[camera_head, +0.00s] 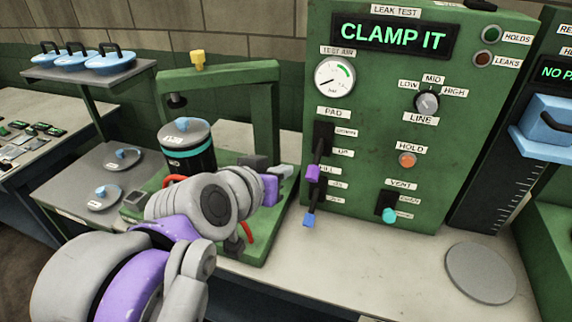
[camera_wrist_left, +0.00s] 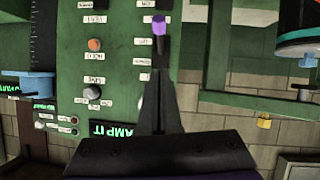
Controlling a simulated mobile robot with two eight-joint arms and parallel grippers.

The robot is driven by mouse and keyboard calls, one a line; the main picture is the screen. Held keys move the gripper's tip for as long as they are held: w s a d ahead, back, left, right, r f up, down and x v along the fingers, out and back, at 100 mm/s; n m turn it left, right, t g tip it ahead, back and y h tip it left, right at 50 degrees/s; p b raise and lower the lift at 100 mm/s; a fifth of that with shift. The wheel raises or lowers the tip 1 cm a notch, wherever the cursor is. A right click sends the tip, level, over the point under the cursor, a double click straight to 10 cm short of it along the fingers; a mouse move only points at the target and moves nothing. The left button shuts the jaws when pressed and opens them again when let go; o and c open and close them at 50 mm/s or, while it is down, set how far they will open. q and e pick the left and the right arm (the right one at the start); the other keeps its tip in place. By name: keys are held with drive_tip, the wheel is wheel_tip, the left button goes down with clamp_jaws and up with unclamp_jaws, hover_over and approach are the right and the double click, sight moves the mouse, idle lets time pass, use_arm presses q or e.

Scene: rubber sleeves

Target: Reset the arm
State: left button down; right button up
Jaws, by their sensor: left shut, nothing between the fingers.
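My left arm comes in from the lower left. Its gripper (camera_head: 284,172) is in front of the green leak-test panel (camera_head: 470,130), left of the purple-knobbed lever (camera_head: 313,173) under the PAD label. In the left wrist view the black fingers (camera_wrist_left: 158,75) are together and empty. The purple knob (camera_wrist_left: 158,26) shows just beyond their tips; I cannot tell if they touch it. My right gripper is in neither view.
The display (camera_head: 393,36) reads CLAMP IT. A dark canister (camera_head: 190,160) stands in a green clamp frame (camera_head: 271,105) behind my arm. A blue-tipped lever (camera_head: 308,220) sticks out below the purple knob. A round grey disc (camera_head: 480,273) lies on the bench at right.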

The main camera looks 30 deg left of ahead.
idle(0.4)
use_arm(q)
drive_tip(key=s+d+f+m+g, duration=0.1)
drive_tip(key=s+d+f+g, duration=0.1)
drive_tip(key=f, duration=0.8)
drive_tip(key=s+d+f+m+g+h+p, duration=0.1)
drive_tip(key=s+d+f+g, duration=0.1)
drive_tip(key=f, duration=0.8)
drive_tip(key=s+d+f+m+g+p, duration=0.1)
drive_tip(key=s+d+f+g, duration=0.1)
drive_tip(key=f, duration=0.8)
drive_tip(key=s+g, duration=0.1)
drive_tip(key=s, duration=0.1)
drive_tip(key=shift+s+d+f, duration=0.15)
drive_tip(key=shift+s+d, duration=0.05)
drive_tip(key=shift+s, duration=0.15)
